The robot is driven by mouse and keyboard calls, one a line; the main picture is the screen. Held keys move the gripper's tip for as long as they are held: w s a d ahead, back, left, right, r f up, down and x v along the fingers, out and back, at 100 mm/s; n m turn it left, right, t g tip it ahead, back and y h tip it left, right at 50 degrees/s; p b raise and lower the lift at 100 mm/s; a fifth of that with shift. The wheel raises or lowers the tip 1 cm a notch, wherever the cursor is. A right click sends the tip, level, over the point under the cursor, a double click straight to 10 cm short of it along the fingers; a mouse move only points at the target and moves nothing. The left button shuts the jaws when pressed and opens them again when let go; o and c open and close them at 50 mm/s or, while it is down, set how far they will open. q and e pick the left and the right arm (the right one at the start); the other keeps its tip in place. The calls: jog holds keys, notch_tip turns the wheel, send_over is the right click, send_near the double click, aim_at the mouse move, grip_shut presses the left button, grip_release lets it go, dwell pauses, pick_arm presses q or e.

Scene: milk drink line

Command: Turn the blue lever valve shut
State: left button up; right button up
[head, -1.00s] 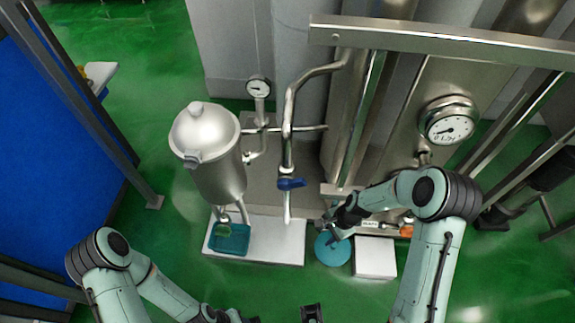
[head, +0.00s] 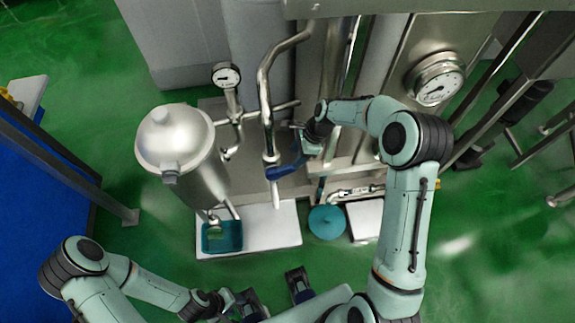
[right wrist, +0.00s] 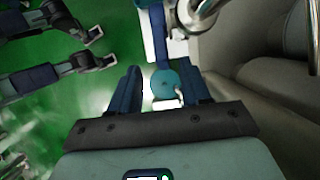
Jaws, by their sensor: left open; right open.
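The blue lever (head: 285,172) sits on the vertical steel pipe, below the pipe's bend, and its handle points to the right in the head view. My right gripper (head: 303,146) is open at the handle's free end; I cannot tell whether it touches. In the right wrist view, the blue lever (right wrist: 157,35) reaches down toward the gap between the open fingers of the right gripper (right wrist: 162,78). My left gripper (head: 228,301) is low at the left, away from the valve, open and empty.
A steel vessel (head: 178,150) and a pressure gauge (head: 227,75) stand left of the pipe. Below are a white base (head: 270,232), a teal tray (head: 222,249) and a teal disc (head: 326,222). A large gauge panel (head: 437,80) stands at the right.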

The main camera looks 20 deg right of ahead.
aim_at(288, 166)
jog(key=x, duration=0.7)
jog(key=shift+a+f, duration=0.15)
jog(key=shift+f, duration=0.15)
grip_shut()
